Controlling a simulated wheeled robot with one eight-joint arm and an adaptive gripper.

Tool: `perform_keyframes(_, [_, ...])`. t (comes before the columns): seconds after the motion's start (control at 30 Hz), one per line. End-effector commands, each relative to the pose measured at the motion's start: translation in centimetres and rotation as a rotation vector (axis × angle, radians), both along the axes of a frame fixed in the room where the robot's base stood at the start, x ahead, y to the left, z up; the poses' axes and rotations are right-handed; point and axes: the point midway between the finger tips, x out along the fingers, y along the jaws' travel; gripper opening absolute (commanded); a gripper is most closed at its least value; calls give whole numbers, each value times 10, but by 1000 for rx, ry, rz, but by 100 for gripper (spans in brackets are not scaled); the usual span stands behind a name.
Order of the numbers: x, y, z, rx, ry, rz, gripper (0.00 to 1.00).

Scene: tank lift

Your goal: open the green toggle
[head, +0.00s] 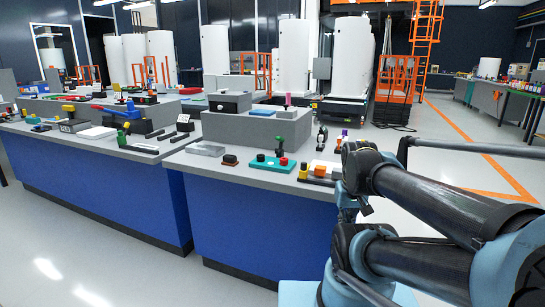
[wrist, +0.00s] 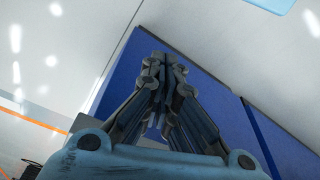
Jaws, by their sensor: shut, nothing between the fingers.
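A small upright piece with a dark green top (head: 279,141), which looks like the green toggle, stands on a teal plate (head: 273,167) near the front edge of the right-hand workbench in the head view. Red knobs sit on the same plate. Its exact position, open or closed, is too small to tell. My gripper (wrist: 164,62) is shut and empty in the wrist view, in front of the blue bench side and away from the toggle. The toggle does not show in the wrist view. In the head view my arm at the right largely hides the gripper.
A raised grey block (head: 240,130) stands behind. A second bench stands left. Open floor lies right.

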Motion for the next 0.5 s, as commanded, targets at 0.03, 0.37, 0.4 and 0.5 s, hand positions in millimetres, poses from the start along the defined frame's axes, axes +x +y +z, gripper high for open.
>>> perform_keyframes(0.03, [-2,1,2,-4,-2,20,0])
perform_keyframes(0.37, [64,18,63,-111,-12,499,0])
perform_keyframes(0.4, [76,21,71,-128,-13,577,0])
perform_keyframes(0.5, [104,32,91,-173,-17,772,0])
